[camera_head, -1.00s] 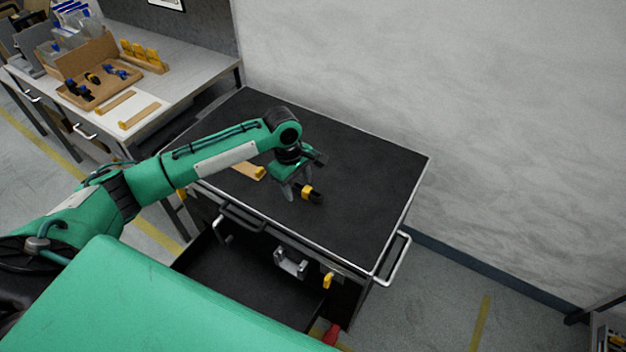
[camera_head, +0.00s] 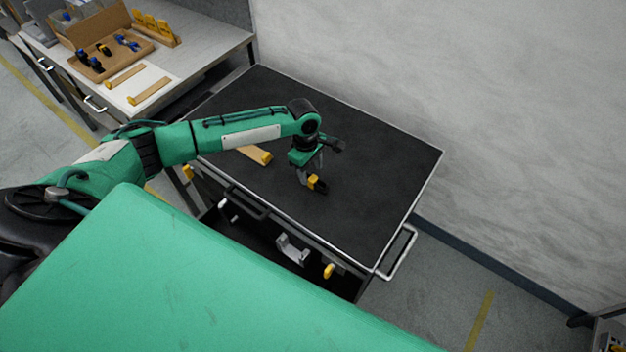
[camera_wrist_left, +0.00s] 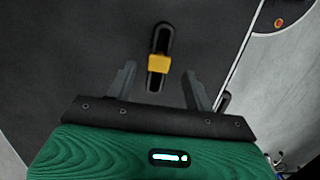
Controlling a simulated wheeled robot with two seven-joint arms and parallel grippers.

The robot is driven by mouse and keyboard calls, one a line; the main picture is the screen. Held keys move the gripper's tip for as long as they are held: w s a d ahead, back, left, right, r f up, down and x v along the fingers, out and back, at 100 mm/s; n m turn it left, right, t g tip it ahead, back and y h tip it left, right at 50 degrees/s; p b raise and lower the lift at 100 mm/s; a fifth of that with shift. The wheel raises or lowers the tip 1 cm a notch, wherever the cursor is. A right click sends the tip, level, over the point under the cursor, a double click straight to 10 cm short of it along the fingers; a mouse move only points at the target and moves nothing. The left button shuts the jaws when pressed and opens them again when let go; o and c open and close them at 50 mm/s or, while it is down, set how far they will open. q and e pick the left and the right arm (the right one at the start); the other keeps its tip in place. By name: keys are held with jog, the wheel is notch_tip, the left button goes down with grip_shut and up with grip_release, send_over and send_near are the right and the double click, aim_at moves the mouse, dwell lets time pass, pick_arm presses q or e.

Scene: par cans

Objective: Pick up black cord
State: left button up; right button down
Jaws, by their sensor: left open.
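The black cord (camera_wrist_left: 160,40) is a small bundle with a yellow band around its middle. It lies on the black top of the cart (camera_head: 385,165), and its yellow band also shows in the head view (camera_head: 313,182). My left gripper (camera_wrist_left: 160,85) is open above the cart top, pointing down. In the left wrist view the near end of the cord lies between the two fingers, with the band level with the fingertips. I cannot tell whether the fingers touch it. In the head view the gripper hides part of the cord. My right gripper does not show.
A wooden piece with a yellow end (camera_head: 257,155) lies on the cart top behind my left arm. The cart's drawer (camera_head: 262,232) is open at the front. A workbench (camera_head: 205,60) with a wooden tray (camera_head: 112,55) stands at back left. The cart's right half is clear.

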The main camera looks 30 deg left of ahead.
aim_at(313, 178)
pick_arm(q)
jog(key=f, duration=0.2)
jog(key=f+p, duration=0.1)
jog(key=shift+w+d+f, duration=0.1)
jog(key=shift+d+f, duration=0.2)
jog(key=shift+f, duration=0.3)
jog(key=c, duration=1.1)
jog(key=shift+c, duration=0.2)
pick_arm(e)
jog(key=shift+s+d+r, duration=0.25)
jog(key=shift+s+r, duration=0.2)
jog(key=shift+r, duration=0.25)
pick_arm(q)
jog(key=shift+r, duration=0.1)
